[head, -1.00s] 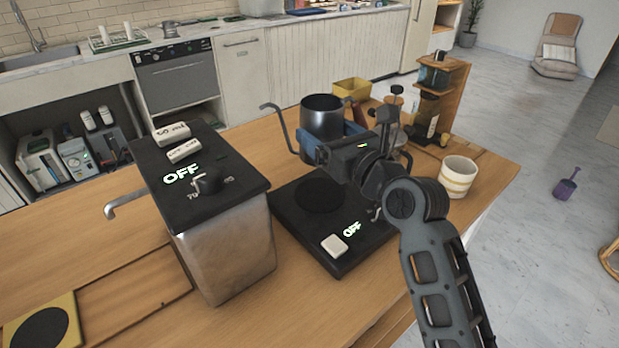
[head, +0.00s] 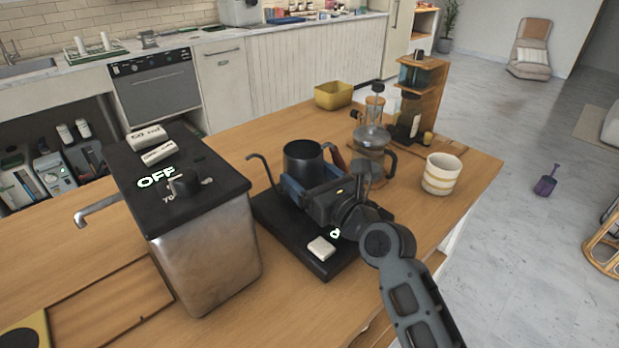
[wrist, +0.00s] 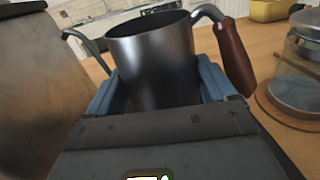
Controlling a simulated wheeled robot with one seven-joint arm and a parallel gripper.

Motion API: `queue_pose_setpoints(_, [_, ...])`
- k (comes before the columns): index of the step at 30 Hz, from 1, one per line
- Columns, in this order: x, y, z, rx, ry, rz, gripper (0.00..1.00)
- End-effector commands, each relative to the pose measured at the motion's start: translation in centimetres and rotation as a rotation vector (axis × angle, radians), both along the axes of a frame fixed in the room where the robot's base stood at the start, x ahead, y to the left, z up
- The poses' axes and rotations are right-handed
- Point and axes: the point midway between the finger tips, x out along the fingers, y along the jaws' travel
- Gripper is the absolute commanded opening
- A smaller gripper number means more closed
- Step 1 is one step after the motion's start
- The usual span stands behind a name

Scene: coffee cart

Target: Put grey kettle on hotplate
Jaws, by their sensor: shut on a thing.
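The grey kettle (head: 303,160) is an open-topped dark metal pot with a thin curved spout on its left and a brown handle on its right. My gripper (head: 308,190) is shut on its body, with blue fingers on both sides. The kettle is upright in the wrist view (wrist: 152,62). The black hotplate (head: 267,212) lies on the wooden counter, with a white button at its front. The kettle is over the hotplate's far part. My gripper covers the hotplate's middle, and I cannot tell whether the kettle's base touches it.
A steel boiler box (head: 205,250) marked OFF stands close at the left. A glass press (head: 372,140) and a striped white cup (head: 442,175) stand to the right. A yellow container (head: 333,95) and a wooden rack (head: 432,90) are behind.

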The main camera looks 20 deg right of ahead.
Motion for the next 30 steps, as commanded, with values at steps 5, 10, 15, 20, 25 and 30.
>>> queue_pose_setpoints(5, [0.0, 0.0, -0.2, -0.001, -0.002, 0.000, 0.34])
queue_pose_setpoints(10, [0.0, 0.0, -0.2, -0.001, 0.000, 0.000, 1.00])
queue_pose_setpoints(15, [0.0, 0.0, -0.2, -0.001, 0.000, 0.000, 1.00])
queue_pose_setpoints(20, [-0.1, 0.0, 0.1, 0.000, 0.000, 0.000, 1.00])
queue_pose_setpoints(25, [-2.4, -0.5, -0.1, -0.001, 0.002, -0.002, 1.00])
queue_pose_setpoints(30, [-5.9, -1.1, -0.2, 0.000, 0.002, -0.002, 1.00])
